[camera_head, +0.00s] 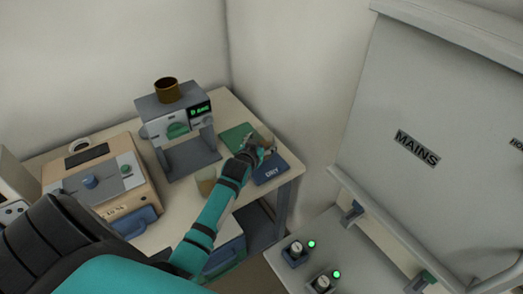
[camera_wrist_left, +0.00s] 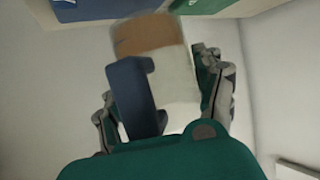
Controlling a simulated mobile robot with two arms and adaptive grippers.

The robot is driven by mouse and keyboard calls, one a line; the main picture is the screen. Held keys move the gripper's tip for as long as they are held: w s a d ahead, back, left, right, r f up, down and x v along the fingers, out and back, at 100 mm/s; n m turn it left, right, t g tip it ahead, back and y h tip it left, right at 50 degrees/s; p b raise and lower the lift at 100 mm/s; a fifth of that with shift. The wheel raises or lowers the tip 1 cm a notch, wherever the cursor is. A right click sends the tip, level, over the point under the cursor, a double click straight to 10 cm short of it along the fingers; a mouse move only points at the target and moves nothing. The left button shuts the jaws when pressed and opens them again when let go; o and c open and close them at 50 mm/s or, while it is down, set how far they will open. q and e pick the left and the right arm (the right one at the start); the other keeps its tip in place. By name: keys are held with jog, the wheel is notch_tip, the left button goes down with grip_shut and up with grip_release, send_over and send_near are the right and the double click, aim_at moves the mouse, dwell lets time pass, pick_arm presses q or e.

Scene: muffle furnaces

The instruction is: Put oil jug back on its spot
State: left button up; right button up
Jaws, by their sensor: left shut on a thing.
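My left gripper (camera_head: 258,146) is over the right end of the worktable, close to a green pad (camera_head: 234,138) and a blue pad (camera_head: 270,170) with light lettering too small to read surely. In the left wrist view, the gripper (camera_wrist_left: 165,105) is shut on a pale jug (camera_wrist_left: 180,75) with a tan top and a dark blue handle. I take it to be the oil jug. In the head view, the fingers mostly hide it. The blue pad (camera_wrist_left: 90,8) and green pad (camera_wrist_left: 200,5) show at the wrist view's top edge. My right gripper is not in view.
A grey device with a green display (camera_head: 180,125) carries a brown cup (camera_head: 167,91). A tan furnace-like box (camera_head: 100,175) stands at left. A small tan container (camera_head: 206,183) sits beside my forearm. A grey cabinet marked MAINS (camera_head: 420,120) stands right.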

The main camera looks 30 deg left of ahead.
pick_arm(q)
jog(key=shift+f, duration=1.75)
jog(key=shift+d, duration=0.1)
jog(key=shift+f, duration=0.15)
jog(key=o, duration=1.7)
jog(key=shift+s, duration=0.1)
jog(key=shift+r+p, duration=0.3)
jog(key=v, duration=1.2)
jog(key=shift+b, duration=0.4)
